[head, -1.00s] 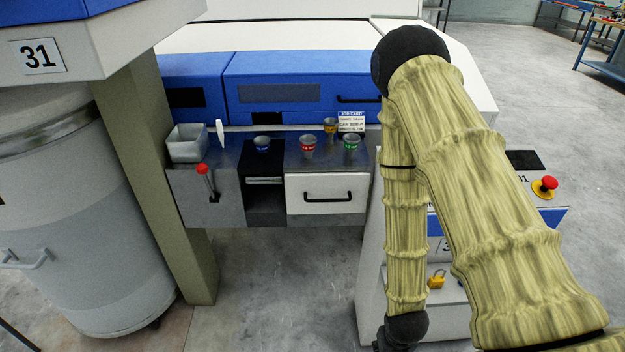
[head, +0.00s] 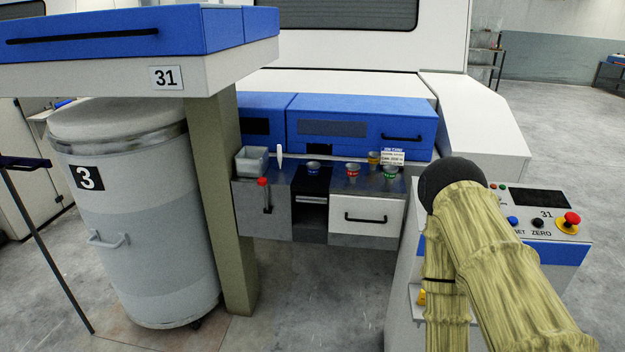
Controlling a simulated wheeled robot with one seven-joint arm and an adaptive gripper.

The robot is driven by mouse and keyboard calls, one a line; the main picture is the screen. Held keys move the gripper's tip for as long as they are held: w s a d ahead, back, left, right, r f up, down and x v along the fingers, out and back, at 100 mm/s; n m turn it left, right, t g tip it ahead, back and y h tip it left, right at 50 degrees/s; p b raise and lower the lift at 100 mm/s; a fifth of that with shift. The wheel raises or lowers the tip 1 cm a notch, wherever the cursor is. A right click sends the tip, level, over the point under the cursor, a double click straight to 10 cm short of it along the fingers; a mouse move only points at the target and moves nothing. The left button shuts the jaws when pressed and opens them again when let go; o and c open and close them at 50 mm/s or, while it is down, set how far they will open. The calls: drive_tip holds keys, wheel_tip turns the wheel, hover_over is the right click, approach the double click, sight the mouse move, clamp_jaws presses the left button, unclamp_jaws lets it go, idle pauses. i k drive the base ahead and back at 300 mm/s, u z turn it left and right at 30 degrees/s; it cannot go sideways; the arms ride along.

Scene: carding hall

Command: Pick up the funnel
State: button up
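I cannot make out a clear funnel. My arm, in a yellowish sleeve, is at the lower right; my gripper is out of view.
A grey bin (head: 252,160) and a red-knobbed lever (head: 264,194) are at the ledge's left end. A post (head: 232,200) and a large drum (head: 140,230) stand left. A control console (head: 535,205) is at the right. Floor before the drawer (head: 366,215) is clear.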

sight(313, 172)
drive_tip(key=u, duration=0.35)
drive_tip(key=i, duration=0.95)
drive_tip(key=u, duration=0.15)
